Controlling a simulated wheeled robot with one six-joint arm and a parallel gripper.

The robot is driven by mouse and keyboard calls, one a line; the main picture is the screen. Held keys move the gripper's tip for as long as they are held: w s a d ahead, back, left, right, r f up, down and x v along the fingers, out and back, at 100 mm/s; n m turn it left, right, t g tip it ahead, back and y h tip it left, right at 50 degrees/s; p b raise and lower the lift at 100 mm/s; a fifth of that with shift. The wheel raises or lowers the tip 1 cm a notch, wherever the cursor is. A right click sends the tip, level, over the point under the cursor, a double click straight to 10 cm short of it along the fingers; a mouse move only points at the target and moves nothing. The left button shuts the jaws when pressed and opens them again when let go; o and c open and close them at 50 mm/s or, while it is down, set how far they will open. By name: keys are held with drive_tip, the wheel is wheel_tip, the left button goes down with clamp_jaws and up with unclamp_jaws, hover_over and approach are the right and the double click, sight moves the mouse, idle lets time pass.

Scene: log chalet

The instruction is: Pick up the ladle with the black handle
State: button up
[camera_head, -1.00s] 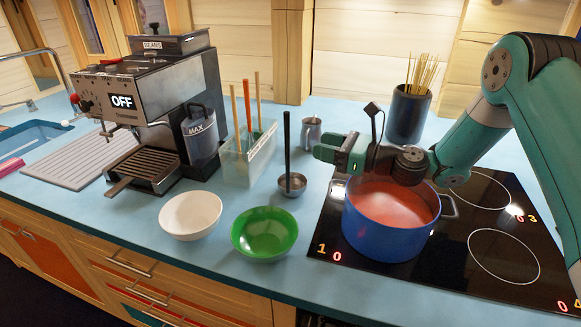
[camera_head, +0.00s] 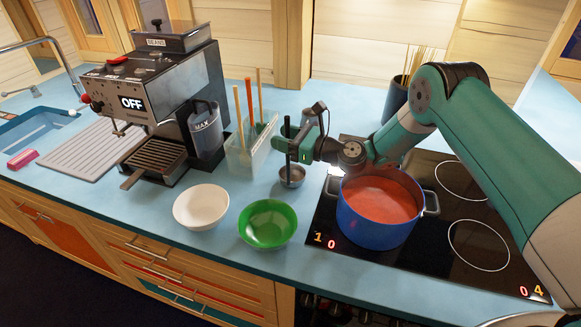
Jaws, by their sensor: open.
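The ladle (camera_head: 292,175) stands upright on the blue counter, its metal bowl down and its black handle up. It is behind the green bowl and left of the blue pot. My gripper (camera_head: 291,144) is open at the handle, at about mid-height above the ladle's bowl. It overlaps the handle in the picture and hides part of it. I cannot tell whether the handle is between the fingers or only in line with them.
A blue pot (camera_head: 377,238) of red soup stands on the black hob (camera_head: 465,268). A green bowl (camera_head: 267,238) and a white bowl (camera_head: 201,219) are in front. A clear utensil holder (camera_head: 238,163) and a coffee machine (camera_head: 160,95) stand left.

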drive_tip(key=shift+w+a, duration=0.25)
drive_tip(key=shift+a, duration=0.15)
clamp_jaws()
